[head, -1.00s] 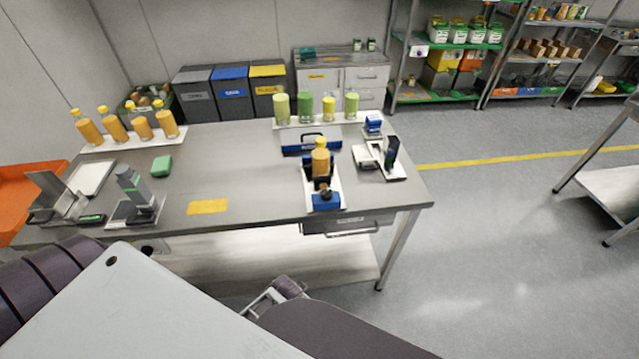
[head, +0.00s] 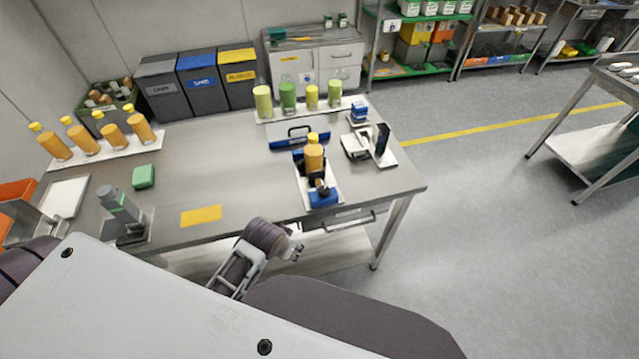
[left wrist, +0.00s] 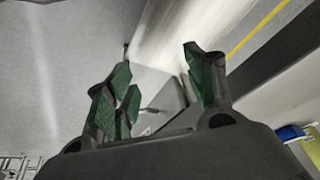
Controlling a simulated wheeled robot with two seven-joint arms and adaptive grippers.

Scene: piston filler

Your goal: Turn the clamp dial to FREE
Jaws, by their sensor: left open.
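A white-plated piston filler station (head: 334,181) stands near the front right of the steel table, holding an orange bottle (head: 314,158) with a yellow cap. At its front end is a small blue part with a black piece on top (head: 323,196); it may be the clamp dial, but its markings are too small to read. My left gripper (head: 295,250) is at the table's front edge, below and left of the station and apart from it. In the left wrist view, its green-padded fingers (left wrist: 158,70) are spread and empty. My right gripper is not in view.
A blue handled part (head: 300,140) lies behind the station. A white device with a black upright panel (head: 380,145) stands to its right. A yellow mat (head: 201,216) and green sponge (head: 144,176) lie left; the table between is clear.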

